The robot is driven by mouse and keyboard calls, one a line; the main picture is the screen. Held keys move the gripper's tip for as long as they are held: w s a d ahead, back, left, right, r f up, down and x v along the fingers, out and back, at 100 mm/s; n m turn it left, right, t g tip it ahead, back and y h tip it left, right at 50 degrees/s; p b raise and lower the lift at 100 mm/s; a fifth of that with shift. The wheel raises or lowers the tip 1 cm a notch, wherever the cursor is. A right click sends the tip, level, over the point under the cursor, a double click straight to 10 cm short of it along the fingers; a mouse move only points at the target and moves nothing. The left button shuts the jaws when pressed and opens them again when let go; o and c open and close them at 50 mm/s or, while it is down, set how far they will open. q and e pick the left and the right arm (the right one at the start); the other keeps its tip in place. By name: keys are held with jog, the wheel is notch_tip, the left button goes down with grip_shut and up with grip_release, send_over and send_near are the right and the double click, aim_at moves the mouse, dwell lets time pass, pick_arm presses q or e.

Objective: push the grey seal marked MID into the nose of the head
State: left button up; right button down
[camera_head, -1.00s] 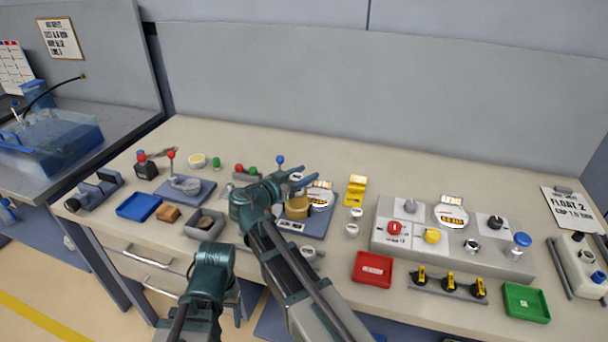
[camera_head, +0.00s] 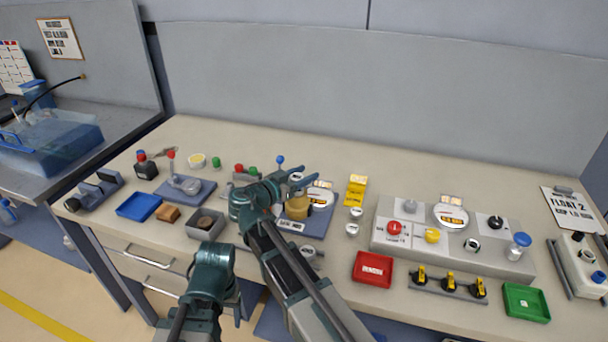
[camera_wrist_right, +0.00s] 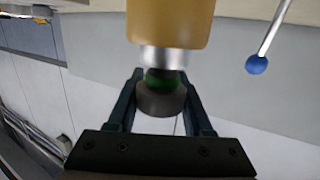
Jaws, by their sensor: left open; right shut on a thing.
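The head is an amber cylinder (camera_head: 297,208) standing on a blue-grey plate left of the middle of the bench. The right wrist view shows it large (camera_wrist_right: 171,20), with its silver nose (camera_wrist_right: 163,57) pointing at my right gripper. My right gripper (camera_head: 303,179) is shut on a dark grey ring-shaped seal, seen between the fingers in the wrist view (camera_wrist_right: 160,100). A green part (camera_wrist_right: 162,79) shows between seal and nose; how deep anything sits cannot be told. No MID marking is readable. My left gripper (camera_head: 236,312) hangs low in front of the bench, open, fingers hardly visible.
A blue-knobbed lever (camera_head: 280,160) stands just behind the right gripper and shows in the wrist view (camera_wrist_right: 257,65). A grey box (camera_head: 206,224), a red tray (camera_head: 373,269) and a control panel (camera_head: 455,240) flank the head. The bench's back strip is clear.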

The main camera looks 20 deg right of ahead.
pick_arm(q)
jog(key=shift+f+b, duration=0.8)
pick_arm(e)
jog(key=shift+f, duration=0.8)
jog(key=shift+c, duration=1.1)
grip_release()
